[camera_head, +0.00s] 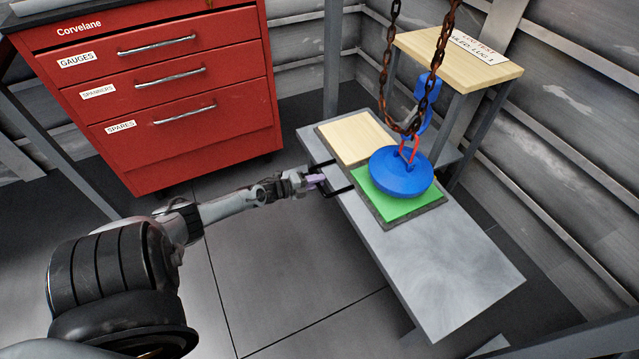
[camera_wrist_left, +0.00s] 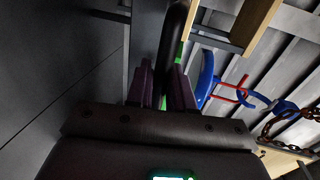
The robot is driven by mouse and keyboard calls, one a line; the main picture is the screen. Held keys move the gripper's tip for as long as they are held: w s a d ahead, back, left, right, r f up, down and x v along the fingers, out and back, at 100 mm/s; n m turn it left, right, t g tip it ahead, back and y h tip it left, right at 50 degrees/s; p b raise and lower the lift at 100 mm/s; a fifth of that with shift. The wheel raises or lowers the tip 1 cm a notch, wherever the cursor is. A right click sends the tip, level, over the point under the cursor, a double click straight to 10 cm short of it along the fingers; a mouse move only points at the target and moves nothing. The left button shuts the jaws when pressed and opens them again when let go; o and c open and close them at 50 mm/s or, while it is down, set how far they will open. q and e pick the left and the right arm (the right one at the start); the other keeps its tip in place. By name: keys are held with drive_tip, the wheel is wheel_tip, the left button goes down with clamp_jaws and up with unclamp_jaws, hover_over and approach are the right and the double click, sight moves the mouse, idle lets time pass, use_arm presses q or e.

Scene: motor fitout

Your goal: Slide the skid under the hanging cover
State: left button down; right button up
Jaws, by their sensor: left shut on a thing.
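The skid (camera_head: 416,216) is a flat dark-edged tray on the grey bench, with a pale wooden pad (camera_head: 352,138) at its far end and a green pad (camera_head: 398,207) at its near end. A black handle (camera_head: 341,190) sticks out from its left side. My left gripper (camera_head: 321,181) is shut on this handle; its purple fingers also show around the dark bar in the left wrist view (camera_wrist_left: 165,85). The round blue cover (camera_head: 400,178) hangs by a red sling (camera_head: 409,148) over the green pad. I cannot tell the gap beneath it. My right gripper is out of view.
A rusty chain (camera_head: 384,75) and blue hook (camera_head: 427,92) hold the cover. A small wood-topped stand (camera_head: 440,45) is behind the bench. The bench (camera_head: 445,270) is bare toward the viewer. A red drawer cabinet (camera_head: 180,150) stands at the left.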

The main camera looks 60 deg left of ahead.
use_arm(q)
drive_tip(key=c, duration=1.2)
unclamp_jaws()
drive_tip(key=shift+a, duration=0.1)
drive_tip(key=shift+c, duration=0.2)
drive_tip(key=shift+o, duration=0.4)
drive_tip(key=shift+a, duration=0.1)
drive_tip(key=shift+s, duration=0.1)
drive_tip(key=p+v, duration=0.5)
drive_tip(key=v, duration=0.5)
drive_tip(key=shift+s+p, duration=0.35)
drive_tip(key=shift+s, duration=0.05)
